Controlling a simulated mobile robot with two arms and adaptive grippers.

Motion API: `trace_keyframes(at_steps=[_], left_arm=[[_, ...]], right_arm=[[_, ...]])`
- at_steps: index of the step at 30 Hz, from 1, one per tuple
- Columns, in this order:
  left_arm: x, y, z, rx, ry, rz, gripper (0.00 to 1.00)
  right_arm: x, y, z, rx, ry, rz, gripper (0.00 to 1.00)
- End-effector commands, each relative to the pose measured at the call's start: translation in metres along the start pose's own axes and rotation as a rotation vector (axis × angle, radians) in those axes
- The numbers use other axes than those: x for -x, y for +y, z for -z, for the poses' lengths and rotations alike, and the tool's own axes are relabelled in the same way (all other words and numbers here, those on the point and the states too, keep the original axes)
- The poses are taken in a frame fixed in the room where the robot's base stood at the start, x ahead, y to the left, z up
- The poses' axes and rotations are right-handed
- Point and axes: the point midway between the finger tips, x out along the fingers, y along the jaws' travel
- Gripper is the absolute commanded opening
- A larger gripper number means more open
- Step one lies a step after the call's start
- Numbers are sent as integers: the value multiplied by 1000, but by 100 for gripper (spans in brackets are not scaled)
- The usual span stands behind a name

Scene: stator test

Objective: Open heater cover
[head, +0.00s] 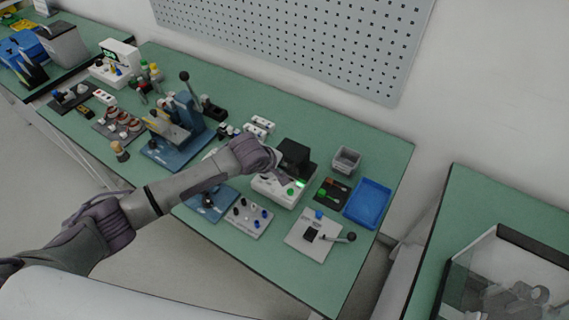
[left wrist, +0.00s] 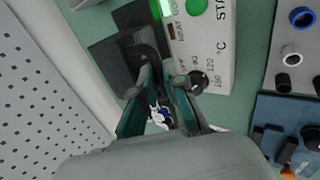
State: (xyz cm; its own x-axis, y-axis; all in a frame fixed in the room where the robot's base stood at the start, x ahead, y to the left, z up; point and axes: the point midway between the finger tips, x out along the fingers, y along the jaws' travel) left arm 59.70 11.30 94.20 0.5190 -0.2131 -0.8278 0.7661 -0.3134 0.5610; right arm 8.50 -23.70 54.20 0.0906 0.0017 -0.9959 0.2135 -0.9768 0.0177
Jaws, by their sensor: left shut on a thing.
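The heater (head: 284,189) is a white box with a green light and green button, on the green bench. Its black cover (head: 294,155) stands over the rear of the box and looks tilted up. My left gripper (head: 276,158) is at the cover's left side. In the left wrist view, the heater's white panel (left wrist: 207,48) carries a lit green display, a green button and a black dial. The dark cover (left wrist: 108,62) is at upper left there. The fingers of my left gripper (left wrist: 155,68) are shut on a dark part of the cover, seemingly its handle. My right gripper is out of view.
A blue tray (head: 368,204), a small grey bin (head: 346,160) and a white lever plate (head: 315,236) are right of the heater. A plate with knobs (head: 249,218) is in front. A blue press (head: 180,130) stands left. A pegboard wall (head: 300,40) is behind.

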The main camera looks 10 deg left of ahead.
Motion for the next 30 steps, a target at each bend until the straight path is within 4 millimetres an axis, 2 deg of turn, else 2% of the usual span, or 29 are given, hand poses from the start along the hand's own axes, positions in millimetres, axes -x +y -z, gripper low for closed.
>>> trace_keyframes(at_steps=[1,6,15,23,30], left_arm=[[6,9,0,-1,1,-5,0],[12,24,0,-2,1,-4,0],[11,25,1,-2,1,-5,0],[16,50,0,-1,1,-6,0],[15,51,0,-2,1,-4,0]], right_arm=[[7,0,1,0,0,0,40],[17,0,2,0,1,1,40],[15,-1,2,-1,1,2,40],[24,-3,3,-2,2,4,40],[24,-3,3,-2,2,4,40]])
